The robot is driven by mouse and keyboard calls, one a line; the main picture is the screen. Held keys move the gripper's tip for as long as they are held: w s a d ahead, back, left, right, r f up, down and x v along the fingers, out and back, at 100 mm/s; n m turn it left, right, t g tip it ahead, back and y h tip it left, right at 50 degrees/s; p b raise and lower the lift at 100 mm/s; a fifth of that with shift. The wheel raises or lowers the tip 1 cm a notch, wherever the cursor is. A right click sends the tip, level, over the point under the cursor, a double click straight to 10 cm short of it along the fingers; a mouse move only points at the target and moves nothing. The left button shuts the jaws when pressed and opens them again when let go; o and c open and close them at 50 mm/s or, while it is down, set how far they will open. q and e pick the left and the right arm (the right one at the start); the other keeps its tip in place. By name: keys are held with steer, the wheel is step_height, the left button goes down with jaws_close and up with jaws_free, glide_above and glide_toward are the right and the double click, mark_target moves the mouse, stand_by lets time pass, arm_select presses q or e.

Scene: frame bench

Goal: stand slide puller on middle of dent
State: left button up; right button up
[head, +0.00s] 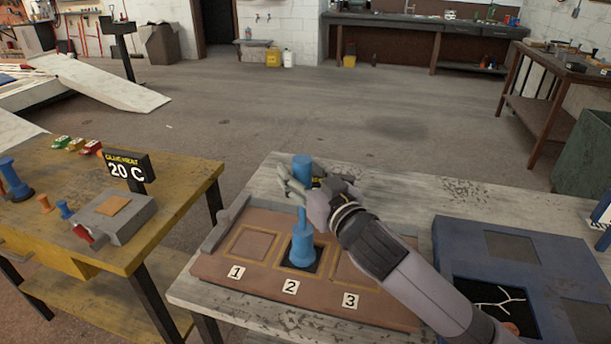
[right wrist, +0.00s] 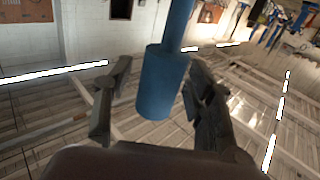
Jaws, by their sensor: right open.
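The blue slide puller (head: 303,210) stands upright in the head view, its wide foot on the dark patch (head: 291,266) inside the square marked 2, the middle one of three on a brown panel (head: 225,272). The foot covers much of the patch, so any dent under it is hidden. My right gripper (head: 302,187) is at the upper part of the puller, with its fingers spread around it. In the right wrist view the puller (right wrist: 163,85) is between the two fingers, with a gap to the left finger. My left gripper is not in view.
The yellow bench (head: 190,185) at left holds a grey device with a "20 C" sign (head: 127,168), small blue and orange tabs, and another blue tool (head: 15,180).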

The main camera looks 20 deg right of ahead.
steer(key=shift+s+r, duration=0.1)
steer(key=shift+s, duration=0.05)
steer(key=s+d+p, duration=0.2)
steer(key=s+p, duration=0.4)
steer(key=s, duration=0.5)
steer(key=shift+s+d, duration=0.15)
steer(key=shift+s, duration=0.1)
